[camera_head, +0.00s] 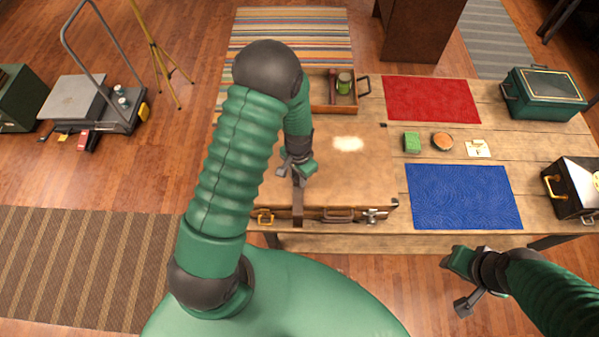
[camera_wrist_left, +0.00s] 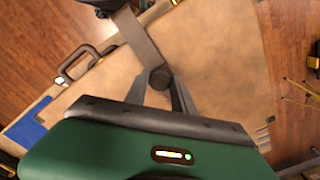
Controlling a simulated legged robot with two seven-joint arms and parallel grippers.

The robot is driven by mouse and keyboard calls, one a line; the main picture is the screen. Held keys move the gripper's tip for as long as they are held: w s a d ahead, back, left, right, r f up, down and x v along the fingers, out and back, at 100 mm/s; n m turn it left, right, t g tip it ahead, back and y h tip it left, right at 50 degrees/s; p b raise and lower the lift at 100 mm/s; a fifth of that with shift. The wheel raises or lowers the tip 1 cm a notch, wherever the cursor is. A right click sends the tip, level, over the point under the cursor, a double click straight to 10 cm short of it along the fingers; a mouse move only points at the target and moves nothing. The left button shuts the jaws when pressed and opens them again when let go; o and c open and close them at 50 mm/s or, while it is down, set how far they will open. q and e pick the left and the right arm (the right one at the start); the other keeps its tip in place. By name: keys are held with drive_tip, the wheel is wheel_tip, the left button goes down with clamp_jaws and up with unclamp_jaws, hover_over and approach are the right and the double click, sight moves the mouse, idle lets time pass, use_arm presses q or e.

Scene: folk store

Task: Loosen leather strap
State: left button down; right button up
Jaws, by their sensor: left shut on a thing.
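A tan leather suitcase (camera_head: 350,180) lies flat on the wooden table. A dark brown leather strap (camera_head: 298,207) runs up from the suitcase's front edge to my left gripper (camera_head: 297,168). My left gripper is above the lid, shut on the strap's upper end. In the left wrist view, the strap (camera_wrist_left: 140,38) runs from the top edge down to the fingertips (camera_wrist_left: 160,80), over the tan lid (camera_wrist_left: 220,50). My right gripper (camera_head: 462,283) is open and empty, in front of the table at lower right. My left arm hides the suitcase's left part.
The suitcase front has a handle (camera_head: 338,215) and metal latches (camera_head: 372,215). A wooden tray (camera_head: 318,108) with a green can stands behind it. Red (camera_head: 430,99) and blue (camera_head: 462,196) mats, a sponge (camera_head: 411,142), a round dish (camera_head: 442,141) and a green box (camera_head: 545,95) are to the right.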

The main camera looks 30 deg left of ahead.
use_arm(q)
drive_tip(key=c, duration=1.5)
unclamp_jaws()
drive_tip(key=shift+f, duration=0.1)
drive_tip(key=o, duration=0.4)
drive_tip(key=shift+w+a, duration=0.15)
drive_tip(key=shift+a, duration=0.1)
drive_tip(key=shift+o, duration=0.2)
use_arm(e)
drive_tip(key=shift+w+a, duration=0.15)
drive_tip(key=shift+a, duration=0.3)
use_arm(q)
drive_tip(key=shift+d+r, duration=0.1)
drive_tip(key=shift+r, duration=0.2)
wheel_tip(320, 180, up, 16)
drive_tip(key=b, duration=0.3)
use_arm(e)
drive_tip(key=f, duration=0.3)
drive_tip(key=shift+d+f, duration=0.15)
drive_tip(key=shift+d, duration=0.05)
use_arm(q)
drive_tip(key=shift+b, duration=0.3)
use_arm(e)
drive_tip(key=shift+f, duration=0.1)
